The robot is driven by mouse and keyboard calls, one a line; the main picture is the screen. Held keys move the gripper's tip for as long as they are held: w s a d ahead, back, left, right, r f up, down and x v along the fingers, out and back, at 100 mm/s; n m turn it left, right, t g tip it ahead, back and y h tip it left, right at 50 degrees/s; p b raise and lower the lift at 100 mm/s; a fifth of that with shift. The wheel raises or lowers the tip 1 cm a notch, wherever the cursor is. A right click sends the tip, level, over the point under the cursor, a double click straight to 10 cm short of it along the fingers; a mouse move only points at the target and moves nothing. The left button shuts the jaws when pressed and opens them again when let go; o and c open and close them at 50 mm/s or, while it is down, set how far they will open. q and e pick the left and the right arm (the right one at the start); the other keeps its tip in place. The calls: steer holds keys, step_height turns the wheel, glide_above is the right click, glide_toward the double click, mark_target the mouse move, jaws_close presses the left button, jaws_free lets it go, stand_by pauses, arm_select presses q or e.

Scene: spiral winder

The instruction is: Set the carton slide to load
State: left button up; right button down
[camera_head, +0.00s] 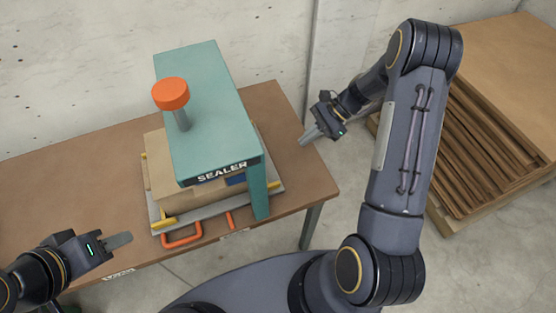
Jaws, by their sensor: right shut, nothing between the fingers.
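The carton slide (272,192) is a pale flat tray with yellow corner pieces, on the table under the teal sealer (215,115). An orange handle (182,236) sticks out at its front. A brown carton (158,170) sits on the slide, partly hidden beneath the sealer's top. My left gripper (130,238) is left of the handle, apart from it; its fingers overlap, so I cannot tell whether it is open. My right gripper (304,139) is shut and empty beyond the table's right edge, apart from the sealer.
An orange knob (170,93) stands on the sealer. A small orange piece (230,220) is right of the handle. Small labels on the table's front edge are too small to read. The wooden table (60,195) is clear at left. Stacked flat cardboard (490,130) stands at right.

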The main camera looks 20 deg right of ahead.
steer(key=shift+w+d+f, duration=0.1)
steer(key=shift+f, duration=0.35)
steer(key=p, duration=0.2)
glide_toward(271, 168)
steer(key=x, duration=0.4)
steer(key=shift+f, duration=0.25)
steer(key=shift+a+f+p, duration=0.15)
steer(key=shift+a+p, duration=0.3)
steer(key=shift+a, duration=0.65)
steer(key=shift+a+f+p, duration=0.1)
steer(key=shift+a+p, duration=0.35)
steer(key=shift+a, duration=0.65)
